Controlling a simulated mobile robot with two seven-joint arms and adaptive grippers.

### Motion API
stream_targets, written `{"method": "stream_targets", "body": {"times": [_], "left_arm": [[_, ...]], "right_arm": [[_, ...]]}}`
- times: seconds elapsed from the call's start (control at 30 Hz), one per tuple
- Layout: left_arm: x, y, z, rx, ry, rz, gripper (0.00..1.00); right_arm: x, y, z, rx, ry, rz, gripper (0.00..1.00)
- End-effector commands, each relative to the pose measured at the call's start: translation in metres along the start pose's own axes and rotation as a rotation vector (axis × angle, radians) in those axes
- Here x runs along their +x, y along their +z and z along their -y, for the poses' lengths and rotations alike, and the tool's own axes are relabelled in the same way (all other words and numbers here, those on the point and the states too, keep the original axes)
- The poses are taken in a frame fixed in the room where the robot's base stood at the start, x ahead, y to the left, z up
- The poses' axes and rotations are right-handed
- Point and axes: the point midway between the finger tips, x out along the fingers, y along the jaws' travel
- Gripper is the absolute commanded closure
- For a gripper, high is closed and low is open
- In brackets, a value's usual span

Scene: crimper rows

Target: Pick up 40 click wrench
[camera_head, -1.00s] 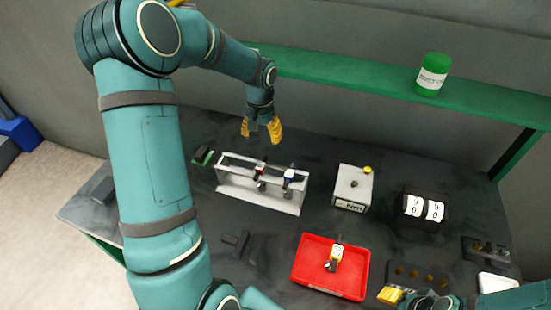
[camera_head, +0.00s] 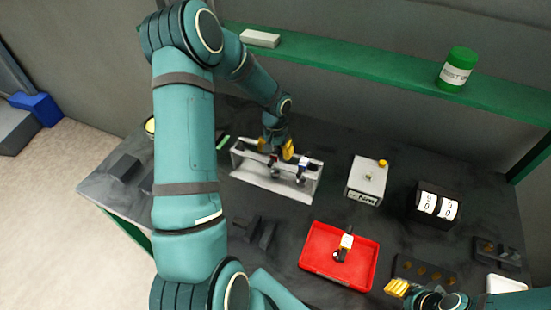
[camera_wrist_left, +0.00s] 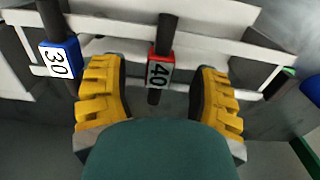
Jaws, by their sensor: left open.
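The 40 click wrench (camera_wrist_left: 161,68) has a black shaft and a red block with a white "40" label. In the left wrist view it hangs in the white rack (camera_wrist_left: 215,45), between the yellow fingers of my left gripper (camera_wrist_left: 160,100), which are open and apart from it. In the head view my left gripper (camera_head: 278,150) is over the left part of the rack (camera_head: 262,184) and mostly hides the wrench. My right gripper (camera_head: 410,292) is at the bottom right edge; its finger gap is not clear.
A red tray (camera_head: 362,270) holds another wrench (camera_head: 343,246). A grey box (camera_head: 367,182) and a number display (camera_head: 436,206) stand to the right. A green shelf (camera_head: 380,72) runs behind.

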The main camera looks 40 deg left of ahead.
Motion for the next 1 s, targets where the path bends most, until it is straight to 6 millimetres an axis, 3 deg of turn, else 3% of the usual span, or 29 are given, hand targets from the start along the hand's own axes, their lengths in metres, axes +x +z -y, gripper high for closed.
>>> {"method": "stream_targets", "body": {"times": [0.13, 0.43, 0.6, 1.0], "left_arm": [[0.015, -0.001, -0.001, 0.001, 0.0, 0.0, 0.38], [0.018, -0.001, -0.001, 0.0, 0.0, -0.002, 0.4], [0.018, -0.001, -0.001, 0.0, 0.0, -0.002, 0.99], [0.018, -0.001, -0.001, 0.001, 0.0, -0.001, 1.0]], "right_arm": [[-0.001, 0.0, 0.0, 0.0, 0.0, 0.0, 0.53], [-0.001, 0.0, 0.0, 0.0, 0.0, 0.0, 0.53], [-0.001, 0.0, 0.0, 0.0, 0.0, 0.0, 0.53], [0.0, 0.0, 0.0, 0.0, 0.0, 0.0, 0.53]]}}
